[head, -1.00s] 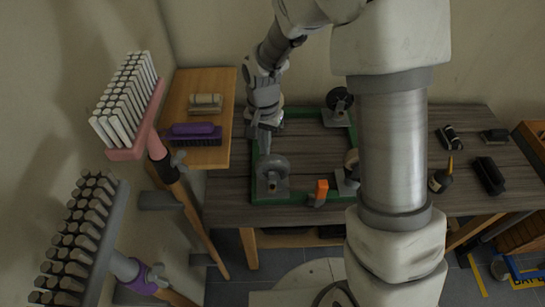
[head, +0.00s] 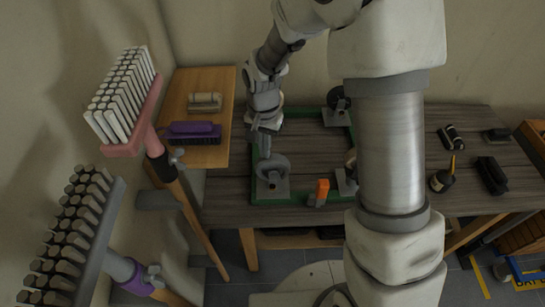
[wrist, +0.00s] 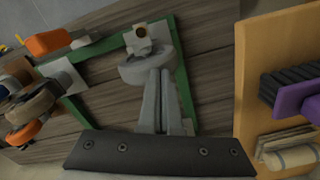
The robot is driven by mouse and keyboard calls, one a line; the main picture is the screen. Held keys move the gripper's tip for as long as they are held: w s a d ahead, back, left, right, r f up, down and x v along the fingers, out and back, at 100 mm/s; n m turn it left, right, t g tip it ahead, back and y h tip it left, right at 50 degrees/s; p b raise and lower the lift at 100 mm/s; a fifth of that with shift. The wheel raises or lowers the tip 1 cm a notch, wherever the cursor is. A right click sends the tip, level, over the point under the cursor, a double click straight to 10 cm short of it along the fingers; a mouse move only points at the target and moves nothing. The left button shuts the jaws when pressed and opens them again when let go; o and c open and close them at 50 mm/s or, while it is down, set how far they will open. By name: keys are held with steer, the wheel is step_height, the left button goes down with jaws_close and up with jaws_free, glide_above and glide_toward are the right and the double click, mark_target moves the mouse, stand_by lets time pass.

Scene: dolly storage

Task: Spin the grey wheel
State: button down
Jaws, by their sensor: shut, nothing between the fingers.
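The green dolly frame (head: 298,199) lies on the dark wooden table with its wheels facing up. The grey wheel (head: 275,165) stands on a metal plate at the frame's front left corner. My gripper (head: 265,154) is shut and empty, right at the far side of this wheel. In the wrist view the closed fingers (wrist: 157,78) reach the rim of the grey wheel (wrist: 138,70). I cannot tell whether they touch it or stop just short. A dark wheel (head: 338,97) is at the back right corner. Another wheel, brownish (wrist: 30,105), is mostly hidden behind my arm in the head view.
A wooden shelf (head: 222,95) with a purple brush (head: 193,129) is at left. Two long-handled brooms (head: 125,98) stand further left.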

mark_target(282, 159)
steer(key=shift+s+d+f, duration=0.15)
steer(key=shift+d+f, duration=0.05)
steer(key=shift+d, duration=0.95)
steer(key=shift+s+d+f, duration=0.1)
steer(key=shift+d+f, duration=0.1)
steer(key=shift+d, duration=0.95)
steer(key=shift+a, duration=0.1)
step_height(282, 159, up, 3)
steer(key=shift+f+p, duration=0.1)
steer(key=shift+p, duration=0.9)
steer(key=shift+w+f, duration=0.1)
steer(key=shift+w+a, duration=0.2)
steer(key=shift+a, duration=2.05)
steer(key=shift+f+b, duration=0.15)
steer(key=shift+b, duration=0.2)
